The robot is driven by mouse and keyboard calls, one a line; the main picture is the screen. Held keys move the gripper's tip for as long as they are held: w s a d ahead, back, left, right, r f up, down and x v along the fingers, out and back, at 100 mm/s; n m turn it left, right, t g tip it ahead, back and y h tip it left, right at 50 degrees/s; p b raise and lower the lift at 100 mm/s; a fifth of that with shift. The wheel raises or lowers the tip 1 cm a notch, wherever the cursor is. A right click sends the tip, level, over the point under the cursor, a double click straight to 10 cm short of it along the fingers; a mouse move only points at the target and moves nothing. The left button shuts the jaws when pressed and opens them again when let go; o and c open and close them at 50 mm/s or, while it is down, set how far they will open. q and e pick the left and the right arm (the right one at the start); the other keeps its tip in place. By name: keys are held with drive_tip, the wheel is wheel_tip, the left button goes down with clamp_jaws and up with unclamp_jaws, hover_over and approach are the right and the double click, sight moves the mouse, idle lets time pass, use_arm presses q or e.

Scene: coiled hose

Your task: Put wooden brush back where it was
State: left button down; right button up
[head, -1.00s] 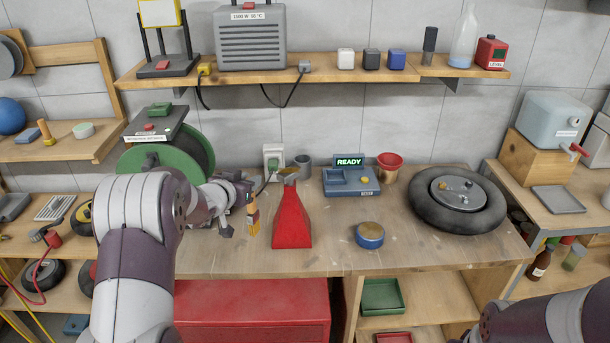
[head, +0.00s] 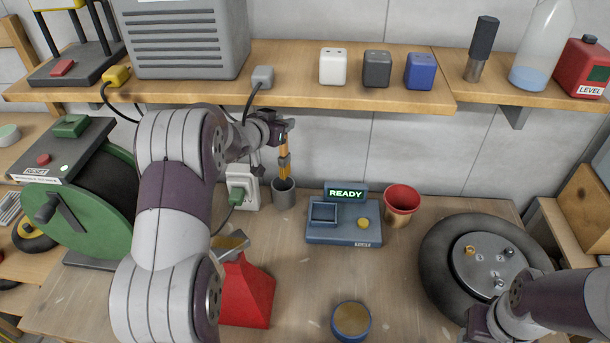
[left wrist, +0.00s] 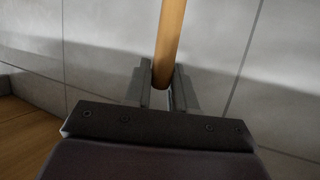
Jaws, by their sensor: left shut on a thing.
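The wooden brush (head: 284,146) is upright below my left gripper (head: 283,128), with a dark band partway down. Its lower end is at the mouth of the grey cup (head: 283,196); I cannot tell how far inside it is. In the left wrist view the round wooden handle (left wrist: 170,42) stands between the fingers of my left gripper (left wrist: 162,88), which is shut on it. My right gripper (head: 487,325) is at the lower right, partly cut off by the frame edge, and its jaws are unclear.
A red funnel-shaped container (head: 246,292) stands below my left arm. A blue device (head: 345,235) reading READY and a red cup (head: 401,199) are right of the grey cup. A shelf (head: 300,92) runs above; a plugged socket (head: 242,186) is close on the left.

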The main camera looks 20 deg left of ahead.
sight(282, 154)
use_arm(q)
drive_tip(key=shift+s+f, duration=0.1)
drive_tip(key=shift+f, duration=0.3)
drive_tip(key=f, duration=0.2)
drive_tip(key=s+f, duration=0.1)
drive_tip(key=f, duration=0.5)
drive_tip(key=shift+s+p, duration=0.15)
drive_tip(key=shift+p, duration=0.15)
drive_tip(key=shift+s, duration=0.3)
drive_tip(key=shift+a+f, duration=0.1)
drive_tip(key=shift+f, duration=0.05)
drive_tip(key=c, duration=1.1)
unclamp_jaws()
drive_tip(key=shift+o, duration=0.8)
drive_tip(key=shift+w, duration=0.2)
drive_tip(key=shift+s, duration=0.1)
drive_tip(key=shift+s+r, duration=0.2)
drive_tip(key=shift+r, duration=0.1)
drive_tip(key=b+v, duration=0.1)
drive_tip(key=v, duration=1)
drive_tip(key=shift+s+b, duration=0.35)
use_arm(e)
drive_tip(key=shift+s+f, duration=0.2)
drive_tip(key=shift+s, duration=0.8)
use_arm(q)
drive_tip(key=shift+f, duration=0.1)
